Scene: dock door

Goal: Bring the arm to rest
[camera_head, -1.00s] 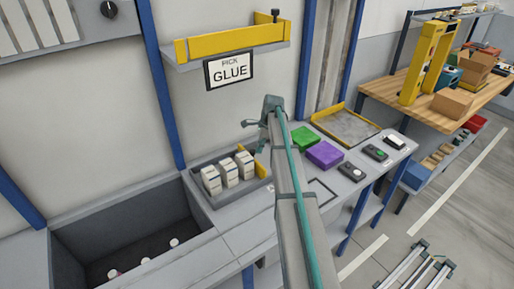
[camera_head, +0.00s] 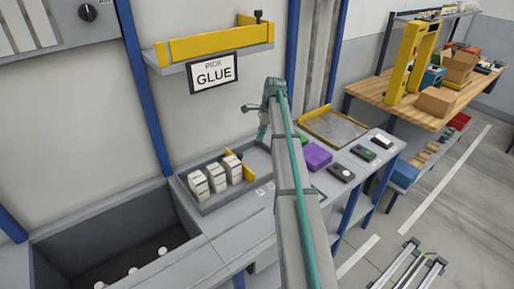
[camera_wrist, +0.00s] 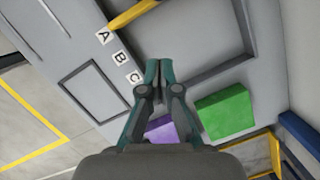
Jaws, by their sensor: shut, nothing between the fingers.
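My arm (camera_head: 298,205) reaches up through the middle of the head view, over the grey bench. My gripper (camera_wrist: 159,72) shows in the wrist view with its two teal fingertips together and nothing between them. It points down at the grey bench top, above it and apart from it. In the head view the gripper is small and partly hidden at the far end of the arm (camera_head: 262,122).
A green block (camera_wrist: 224,112) and a purple block (camera_head: 318,156) lie near the gripper. A tray (camera_head: 205,206) holds white boxes (camera_head: 217,177). A yellow-edged tray (camera_head: 335,128), button boxes (camera_head: 341,173) and a shelf marked GLUE (camera_head: 215,43) stand around. A deep bin (camera_head: 110,246) opens at left.

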